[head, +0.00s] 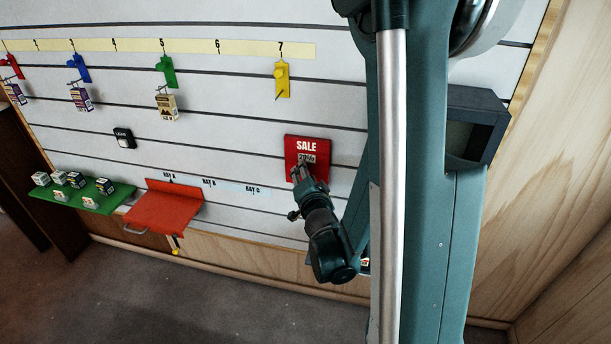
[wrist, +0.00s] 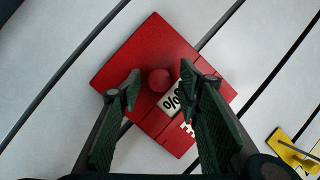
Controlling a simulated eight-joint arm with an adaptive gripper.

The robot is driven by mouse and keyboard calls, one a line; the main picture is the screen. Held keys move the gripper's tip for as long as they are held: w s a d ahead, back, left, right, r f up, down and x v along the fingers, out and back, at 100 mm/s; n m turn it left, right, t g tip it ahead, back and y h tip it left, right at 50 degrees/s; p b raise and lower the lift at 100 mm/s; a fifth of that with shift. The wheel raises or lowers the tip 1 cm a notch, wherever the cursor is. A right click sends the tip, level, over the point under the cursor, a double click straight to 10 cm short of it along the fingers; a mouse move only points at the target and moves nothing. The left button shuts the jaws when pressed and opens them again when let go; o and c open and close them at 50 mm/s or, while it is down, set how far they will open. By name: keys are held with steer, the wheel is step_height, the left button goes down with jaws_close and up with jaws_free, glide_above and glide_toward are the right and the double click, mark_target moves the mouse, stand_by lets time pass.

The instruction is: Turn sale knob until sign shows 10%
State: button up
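The red sale sign (head: 294,148) hangs on the slatted wall, with the word SALE and a small white number window (head: 306,158). The number is too small and partly covered to read. The round red sale knob (wrist: 159,80) sticks out beside the window. My gripper (wrist: 165,84) is open, its two fingers on either side of the knob and apart from it. In the head view my gripper (head: 298,172) covers the knob.
A yellow hook (head: 282,80) hangs above the sign, and it also shows in the wrist view (wrist: 291,152). A red tray (head: 165,212) and a green shelf (head: 75,190) with several small boxes are at the left. A dark box (head: 474,125) is at the right.

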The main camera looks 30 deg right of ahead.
steer(key=shift+r, duration=0.25)
steer(key=shift+r, duration=4.7)
steer(key=shift+r, duration=0.15)
